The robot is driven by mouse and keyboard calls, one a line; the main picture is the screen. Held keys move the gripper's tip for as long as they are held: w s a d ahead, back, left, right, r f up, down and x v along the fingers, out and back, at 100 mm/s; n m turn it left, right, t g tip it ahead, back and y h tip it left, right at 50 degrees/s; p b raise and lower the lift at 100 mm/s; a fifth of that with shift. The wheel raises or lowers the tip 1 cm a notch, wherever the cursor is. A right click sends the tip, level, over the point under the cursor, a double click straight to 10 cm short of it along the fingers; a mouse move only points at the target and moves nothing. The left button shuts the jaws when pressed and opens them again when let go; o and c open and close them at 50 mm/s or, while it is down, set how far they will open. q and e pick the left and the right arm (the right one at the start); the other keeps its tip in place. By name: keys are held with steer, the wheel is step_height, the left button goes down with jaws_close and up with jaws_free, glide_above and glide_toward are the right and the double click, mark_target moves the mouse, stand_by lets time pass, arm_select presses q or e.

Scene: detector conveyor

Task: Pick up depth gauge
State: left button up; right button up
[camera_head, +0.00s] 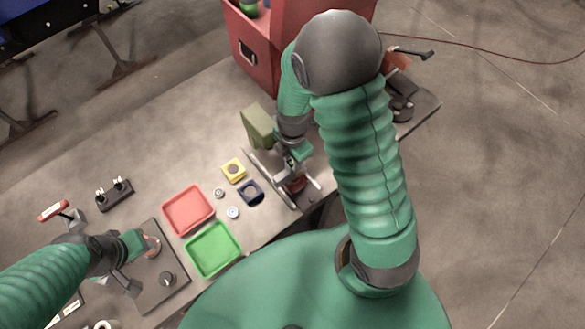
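A long grey metal bar (268,180) lies slantwise at the table's front edge; it may be the depth gauge, but I cannot identify it for sure. My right gripper (294,174) points down just right of this bar, close above a small dark red part (297,184). My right arm and the metal pieces around the fingers hide much there, so I cannot tell whether it touches or holds anything. My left gripper (139,263) is over a grey plate (165,294) at the lower left, its fingers apart, with nothing seen between them.
A red tray (187,210) and a green tray (213,249) lie mid-table. A yellow block (234,171) and a dark blue block (250,192) lie between trays and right gripper. An olive box (257,126) and a red bin (254,50) stand behind.

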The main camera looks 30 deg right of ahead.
steer(key=shift+s+a+r, duration=0.15)
steer(key=shift+a, duration=0.05)
jaws_close()
stand_by(0.8)
